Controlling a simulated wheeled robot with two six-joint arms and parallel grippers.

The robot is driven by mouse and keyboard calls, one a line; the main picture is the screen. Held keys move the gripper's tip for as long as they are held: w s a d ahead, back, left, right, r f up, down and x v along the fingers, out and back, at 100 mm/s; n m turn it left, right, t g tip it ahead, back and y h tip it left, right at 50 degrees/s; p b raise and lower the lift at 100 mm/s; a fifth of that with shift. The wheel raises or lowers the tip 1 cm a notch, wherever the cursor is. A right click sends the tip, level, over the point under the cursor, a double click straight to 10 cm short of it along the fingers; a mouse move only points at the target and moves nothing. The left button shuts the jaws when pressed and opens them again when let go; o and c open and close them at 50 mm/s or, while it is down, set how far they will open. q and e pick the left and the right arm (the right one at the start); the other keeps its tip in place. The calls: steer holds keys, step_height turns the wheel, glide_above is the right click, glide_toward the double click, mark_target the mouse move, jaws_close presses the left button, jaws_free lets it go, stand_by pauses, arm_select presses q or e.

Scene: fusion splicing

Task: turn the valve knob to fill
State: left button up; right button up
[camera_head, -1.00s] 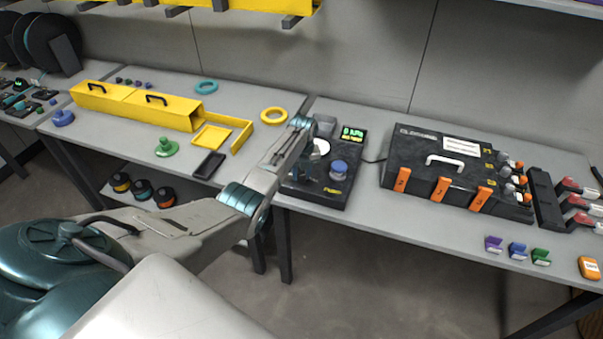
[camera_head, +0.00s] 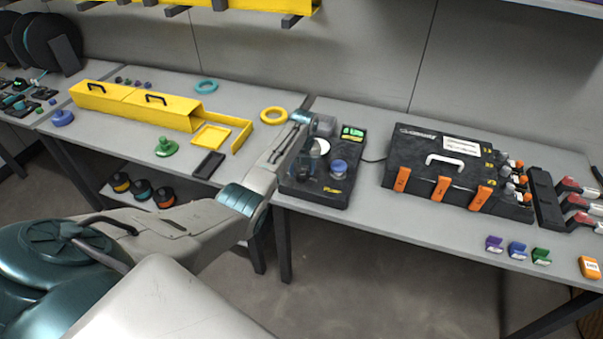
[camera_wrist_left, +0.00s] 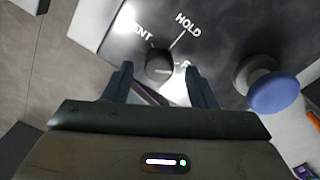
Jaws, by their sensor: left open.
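The valve knob (camera_wrist_left: 158,64) is a small dark round knob on a black panel in the left wrist view. The labels HOLD and VENT, the latter partly cut off, and a partly hidden label starting with F stand around it. A pale mark on the knob points roughly right, toward the F label. My left gripper (camera_wrist_left: 159,70) is open, with one finger on each side of the knob; I cannot tell whether they touch it. In the head view my left arm (camera_head: 270,170) reaches over the black valve panel (camera_head: 328,198) and hides the knob.
A blue-topped knob (camera_head: 338,167) stands on the same panel, close to my right finger in the wrist view (camera_wrist_left: 273,90). A green display (camera_head: 352,133) is at the panel's back. A black case with orange latches (camera_head: 455,150) stands to the right, yellow boxes (camera_head: 135,105) to the left.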

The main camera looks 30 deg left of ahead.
mark_target(302, 175)
arm_select(q)
step_height(302, 175, up, 9)
steer(key=b, duration=0.2)
steer(key=shift+w+d, duration=0.1)
stand_by(0.4)
